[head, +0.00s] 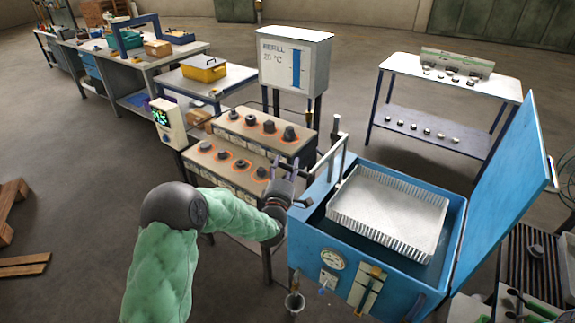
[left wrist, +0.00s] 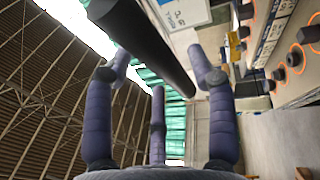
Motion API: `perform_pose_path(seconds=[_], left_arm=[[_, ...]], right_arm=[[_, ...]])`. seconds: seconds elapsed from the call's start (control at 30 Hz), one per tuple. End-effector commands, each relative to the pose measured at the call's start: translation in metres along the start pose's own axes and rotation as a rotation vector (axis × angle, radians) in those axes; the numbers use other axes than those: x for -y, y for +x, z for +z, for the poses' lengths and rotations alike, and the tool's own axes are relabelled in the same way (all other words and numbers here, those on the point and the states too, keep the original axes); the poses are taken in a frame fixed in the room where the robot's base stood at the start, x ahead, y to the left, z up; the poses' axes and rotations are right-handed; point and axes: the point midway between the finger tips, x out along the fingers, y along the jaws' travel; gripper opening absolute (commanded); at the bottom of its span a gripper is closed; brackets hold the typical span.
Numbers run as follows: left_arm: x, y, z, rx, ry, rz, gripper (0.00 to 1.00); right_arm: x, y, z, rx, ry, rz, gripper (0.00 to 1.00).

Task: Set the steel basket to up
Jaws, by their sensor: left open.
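The steel basket (head: 390,212) is a pale, shallow tray with ribbed sides. It sits in the mouth of the blue tank (head: 305,238), whose lid (head: 505,185) stands open on the right. A pale bent bar (head: 331,155) rises at the tank's left edge. My left gripper (head: 286,172) is open beside that bar, at the tank's back left corner. In the left wrist view a dark round bar (left wrist: 145,42) passes between the open fingers (left wrist: 160,78). Whether they touch it I cannot tell. My right gripper is out of view.
Left of the tank, a stepped furnace bench (head: 250,130) holds dark parts in glowing orange rings, close to my left gripper. A grey cabinet (head: 292,65) stands behind it. A white table (head: 450,80) with small metal parts stands at the back right. Open floor lies between.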

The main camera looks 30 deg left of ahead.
Motion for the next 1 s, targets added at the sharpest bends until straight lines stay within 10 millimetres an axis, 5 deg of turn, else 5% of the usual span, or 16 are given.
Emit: perform_pose_path(seconds=[0.5, 1.0], left_arm=[[-0.001, -0.092, 0.0, 0.0, 0.0, 0.001, 0.56], [-0.001, -0.108, 0.0, 0.0, 0.0, 0.002, 0.56]], right_arm=[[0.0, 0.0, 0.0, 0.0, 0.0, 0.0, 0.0], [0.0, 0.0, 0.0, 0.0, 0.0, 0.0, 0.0]])
